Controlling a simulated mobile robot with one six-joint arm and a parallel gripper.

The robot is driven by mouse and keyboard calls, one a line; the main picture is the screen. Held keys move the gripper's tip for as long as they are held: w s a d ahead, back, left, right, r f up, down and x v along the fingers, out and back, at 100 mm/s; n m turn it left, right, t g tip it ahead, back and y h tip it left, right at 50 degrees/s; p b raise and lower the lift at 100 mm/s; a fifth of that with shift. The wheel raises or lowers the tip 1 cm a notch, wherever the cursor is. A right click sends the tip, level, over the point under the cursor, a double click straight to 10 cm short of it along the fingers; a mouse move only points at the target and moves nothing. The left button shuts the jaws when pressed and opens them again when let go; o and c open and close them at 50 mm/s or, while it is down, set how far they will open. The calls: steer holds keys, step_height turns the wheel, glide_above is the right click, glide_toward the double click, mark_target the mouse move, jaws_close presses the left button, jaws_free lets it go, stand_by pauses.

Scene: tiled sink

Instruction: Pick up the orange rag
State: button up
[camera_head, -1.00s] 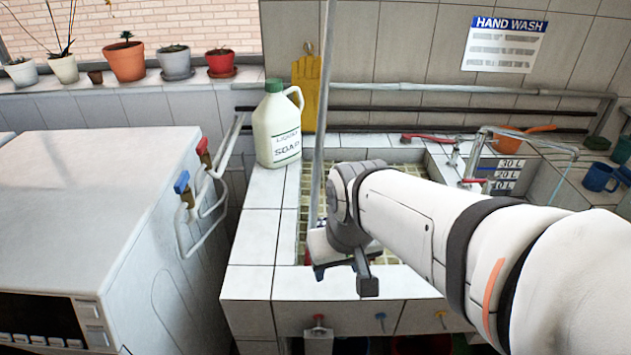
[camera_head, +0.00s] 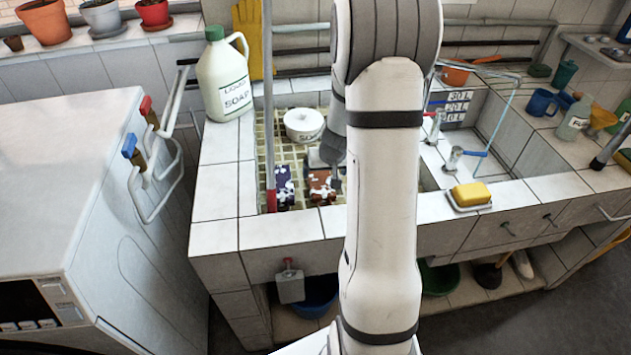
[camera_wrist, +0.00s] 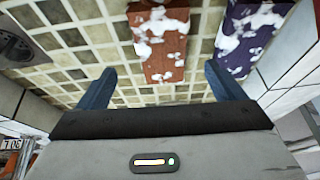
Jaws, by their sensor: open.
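The orange rag (camera_head: 320,184), a brown-orange cloth with white foam patches, lies on the tiled floor of the sink basin. In the wrist view the rag (camera_wrist: 163,48) is at the top middle, between the lines of my two fingers. My gripper (camera_wrist: 158,78) is open and empty, its two blue-grey fingers pointing towards the rag, apart from it. In the head view my arm hides much of the gripper, which hangs over the basin by the rag. A purple rag (camera_head: 284,186) with white foam lies beside the orange one; it also shows in the wrist view (camera_wrist: 250,35).
A white bowl (camera_head: 304,125) stands farther back in the basin. A liquid soap jug (camera_head: 224,80) stands on the left ledge. A vertical pole (camera_head: 269,120) rises at the basin's left. A yellow sponge (camera_head: 471,194) lies on the front ledge to the right.

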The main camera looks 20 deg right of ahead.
mark_target(321, 182)
steer(key=b+x, duration=0.2)
steer(key=x, duration=0.5)
steer(key=shift+a+f, duration=0.1)
steer(key=shift+a, duration=0.1)
steer(key=shift+c, duration=0.4)
steer(key=c, duration=1)
